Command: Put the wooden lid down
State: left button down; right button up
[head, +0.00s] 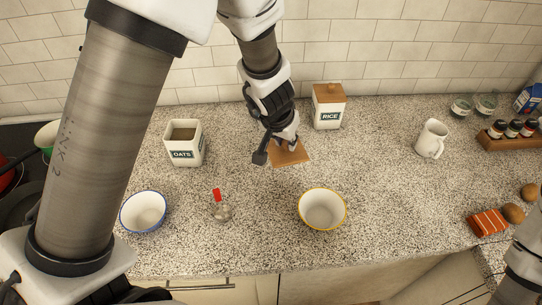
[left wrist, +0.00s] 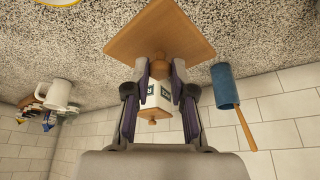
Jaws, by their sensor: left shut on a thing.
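My left gripper (head: 284,144) is shut on the knob of a square wooden lid (head: 292,156), just in front of the RICE canister. In the left wrist view the fingers (left wrist: 160,70) close on both sides of the knob, and the lid (left wrist: 160,28) spreads beyond them. I cannot tell whether the lid touches the counter (head: 250,245). The white OATS canister (head: 183,155) stands open to the left, brown contents showing. The RICE canister (head: 329,115) has its own wooden lid on. My right gripper is not in view.
A blue-rimmed bowl (head: 144,211), a small glass jar with something red (head: 222,211) and a yellow-rimmed bowl (head: 322,209) stand in front. A white mug (head: 431,139) is at right. A blue cylinder with a wooden handle (left wrist: 224,85) shows in the wrist view.

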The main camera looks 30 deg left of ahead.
pick_arm(q)
jog(key=shift+w+a+r+p, duration=0.1)
jog(key=shift+w+a+p, duration=0.5)
jog(key=shift+w, duration=0.1)
jog(key=shift+m+h, duration=0.4)
jog(key=shift+m, duration=0.2)
jog(key=a, duration=0.1)
jog(key=a+p, duration=0.1)
jog(key=a, duration=0.1)
jog(key=a+p, duration=0.1)
jog(key=a, duration=0.1)
jog(key=shift+s, duration=0.4)
jog(key=a+f+m+p, duration=0.1)
jog(key=a+f+p, duration=0.15)
jog(key=a, duration=0.35)
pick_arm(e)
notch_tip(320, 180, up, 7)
pick_arm(q)
notch_tip(320, 180, down, 10)
jog(key=b, duration=0.8)
jog(key=shift+a, duration=0.15)
jog(key=shift+a+r, duration=0.1)
jog(key=shift+r, duration=0.15)
jog(key=shift+f, duration=0.15)
jog(key=c, duration=1)
grip_release()
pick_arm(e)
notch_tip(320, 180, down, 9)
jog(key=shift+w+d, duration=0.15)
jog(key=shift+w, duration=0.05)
